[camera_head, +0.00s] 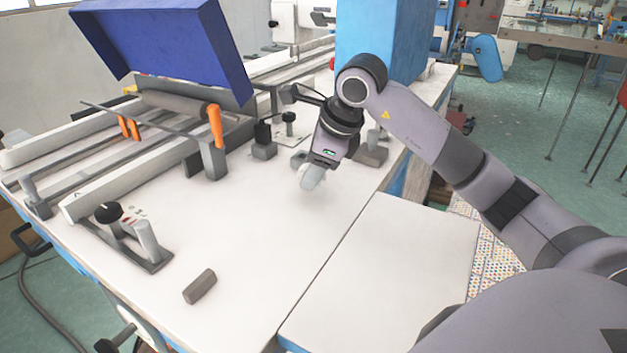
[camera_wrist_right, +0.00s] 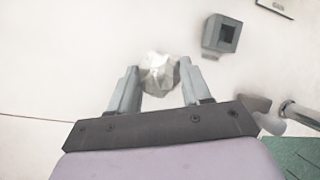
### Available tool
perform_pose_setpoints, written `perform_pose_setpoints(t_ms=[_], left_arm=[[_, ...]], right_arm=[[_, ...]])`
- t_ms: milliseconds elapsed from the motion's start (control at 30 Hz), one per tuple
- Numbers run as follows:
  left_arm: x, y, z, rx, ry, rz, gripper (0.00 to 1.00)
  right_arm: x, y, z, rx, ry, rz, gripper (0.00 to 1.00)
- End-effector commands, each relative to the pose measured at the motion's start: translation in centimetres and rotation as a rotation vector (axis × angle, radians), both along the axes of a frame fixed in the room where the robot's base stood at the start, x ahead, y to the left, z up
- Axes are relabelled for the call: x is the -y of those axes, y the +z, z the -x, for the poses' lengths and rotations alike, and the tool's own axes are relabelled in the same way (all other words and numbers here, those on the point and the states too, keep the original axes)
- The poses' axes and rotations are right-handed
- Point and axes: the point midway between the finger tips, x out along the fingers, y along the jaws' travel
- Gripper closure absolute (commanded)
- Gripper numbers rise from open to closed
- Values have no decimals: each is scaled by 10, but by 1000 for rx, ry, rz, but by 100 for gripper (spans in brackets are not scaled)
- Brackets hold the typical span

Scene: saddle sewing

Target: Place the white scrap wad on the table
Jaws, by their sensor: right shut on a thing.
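The white scrap wad (camera_wrist_right: 159,74) is a small, crumpled, faceted lump between the fingertips of my right gripper (camera_wrist_right: 158,82) in the right wrist view. The gripper is shut on it. In the head view my right gripper (camera_head: 309,184) points down close over the white table (camera_head: 250,255), near its right part. The fingers largely hide the wad there, and I cannot tell whether it touches the tabletop. My left gripper does not show.
A dark grey block (camera_head: 200,286) lies at the table's front. A control lever unit (camera_head: 135,238) stands at left, and the machine with rails and a blue cover (camera_head: 165,50) fills the back left. A tall blue box (camera_head: 380,40) stands behind my right arm. The table's middle is clear.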

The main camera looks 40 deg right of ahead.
Motion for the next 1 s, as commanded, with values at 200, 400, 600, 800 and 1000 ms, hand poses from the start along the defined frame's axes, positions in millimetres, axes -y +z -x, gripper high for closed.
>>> perform_pose_setpoints(t_ms=[200,400,600,800,1000], left_arm=[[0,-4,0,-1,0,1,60],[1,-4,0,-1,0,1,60],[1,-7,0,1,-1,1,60],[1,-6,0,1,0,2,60],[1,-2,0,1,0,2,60]], right_arm=[[0,-27,0,-2,1,-1,80],[0,-27,0,-1,1,0,80],[0,-32,0,-1,0,1,80],[0,-31,0,-3,1,1,41],[-1,-26,0,-4,2,-1,41]])
